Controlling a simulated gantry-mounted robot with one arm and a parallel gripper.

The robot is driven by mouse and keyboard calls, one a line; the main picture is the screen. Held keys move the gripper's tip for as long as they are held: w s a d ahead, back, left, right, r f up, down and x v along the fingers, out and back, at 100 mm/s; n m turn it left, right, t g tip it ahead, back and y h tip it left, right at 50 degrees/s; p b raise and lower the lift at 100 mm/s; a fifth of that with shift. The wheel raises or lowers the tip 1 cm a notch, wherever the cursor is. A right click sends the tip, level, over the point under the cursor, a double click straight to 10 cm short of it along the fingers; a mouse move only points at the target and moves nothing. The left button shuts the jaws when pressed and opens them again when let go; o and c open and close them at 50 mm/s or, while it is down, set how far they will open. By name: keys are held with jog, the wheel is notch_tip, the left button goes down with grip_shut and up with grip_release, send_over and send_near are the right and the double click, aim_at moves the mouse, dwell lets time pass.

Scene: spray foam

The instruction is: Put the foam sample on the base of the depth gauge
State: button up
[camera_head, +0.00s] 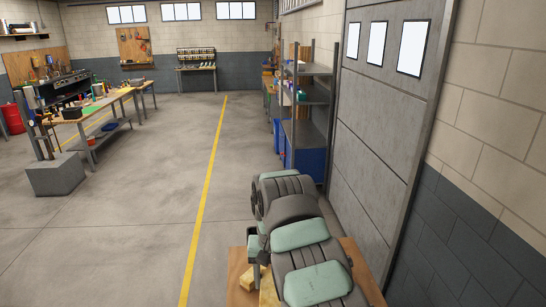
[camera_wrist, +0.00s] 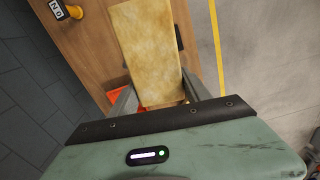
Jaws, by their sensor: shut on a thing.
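The foam sample (camera_wrist: 148,48) is a yellowish, rough-surfaced block. It fills the upper middle of the wrist view, with its near end between the two grey fingers of my gripper (camera_wrist: 160,94), which is shut on it. The block is over or near a brown wooden tabletop; its exact height above the wood cannot be told. In the head view, yellowish pieces show beside my arm at the bottom, mostly hidden by it. The depth gauge cannot be made out for certain; a small dark part (camera_wrist: 179,37) shows at the block's right edge.
The wooden tabletop (camera_wrist: 92,40) carries a small black-and-white label piece (camera_wrist: 57,9), a yellow knob-like item (camera_wrist: 75,12) and something orange-red (camera_wrist: 117,94) by the left finger. Shelving (camera_head: 305,105) and a blue bin (camera_head: 308,158) stand beyond my arm.

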notch_tip(320, 180, up, 10)
jog(key=p, duration=0.8)
jog(key=shift+r+p, duration=0.2)
jog(key=shift+p, duration=0.15)
